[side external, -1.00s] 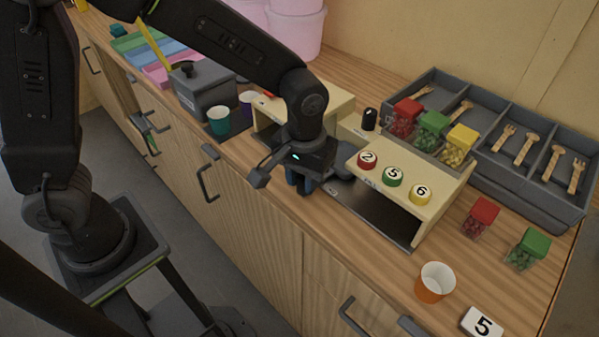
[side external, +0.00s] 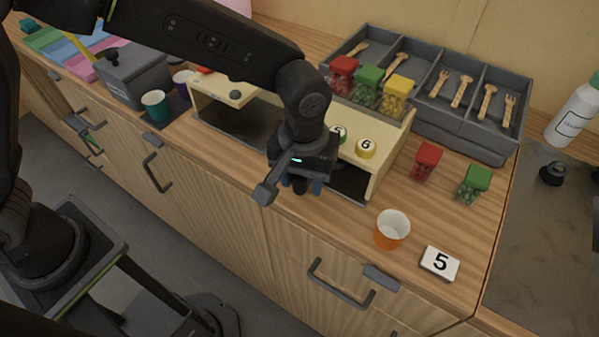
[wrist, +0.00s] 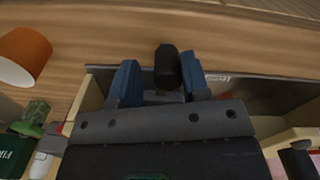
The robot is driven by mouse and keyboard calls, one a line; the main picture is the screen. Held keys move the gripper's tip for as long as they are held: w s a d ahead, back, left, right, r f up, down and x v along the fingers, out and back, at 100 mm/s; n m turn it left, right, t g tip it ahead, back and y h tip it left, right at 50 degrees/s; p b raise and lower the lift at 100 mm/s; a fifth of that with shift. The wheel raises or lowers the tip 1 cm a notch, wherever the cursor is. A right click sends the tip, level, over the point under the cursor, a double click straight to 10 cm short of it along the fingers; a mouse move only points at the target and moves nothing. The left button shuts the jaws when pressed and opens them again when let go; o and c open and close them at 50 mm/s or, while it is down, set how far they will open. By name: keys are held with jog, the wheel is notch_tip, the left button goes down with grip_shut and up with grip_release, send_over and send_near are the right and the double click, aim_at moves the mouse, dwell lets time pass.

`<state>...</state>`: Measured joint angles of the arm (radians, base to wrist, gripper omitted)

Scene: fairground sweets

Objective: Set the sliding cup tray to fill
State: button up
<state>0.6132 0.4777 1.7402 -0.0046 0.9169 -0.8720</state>
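A cream dispenser (side external: 382,176) stands on the wooden counter, with numbered buttons on its right part; 5 and 6 show. A dark metal surface (side external: 236,124) lies low under its left part and shows again at the right; I cannot tell tray from base plate. My gripper (side external: 301,186), pointing down, is low in front of the right part. In the wrist view, a black upright knob (wrist: 167,66) stands between the blue fingers of my gripper (wrist: 159,80). It is close to the right finger, with a gap to the left one. My arm hides the dispenser's middle.
An orange cup (side external: 391,231) and a card marked 5 (side external: 440,263) stand right of my gripper. Red-lidded (side external: 426,162) and green-lidded (side external: 474,184) sweet jars stand behind them. A grey cutlery organiser (side external: 470,122) is at the back. A teal cup (side external: 154,105) stands left.

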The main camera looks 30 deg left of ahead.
jog(key=shift+o, duration=0.7)
jog(key=shift+a, duration=0.1)
notch_tip(320, 180, up, 14)
jog(key=shift+f, duration=0.1)
jog(key=s+a+r+m+t, duration=0.15)
jog(key=s+a, duration=0.25)
jog(key=a, duration=0.6)
jog(key=s+a+r+m+t, duration=0.1)
jog(key=s+a+r+t, duration=0.2)
jog(key=a, duration=0.7)
jog(key=s+a+f+t, duration=0.1)
jog(key=s+a+f, duration=0.3)
jog(key=s, duration=0.2)
jog(key=shift+s+a, duration=0.15)
jog(key=shift+a, duration=0.2)
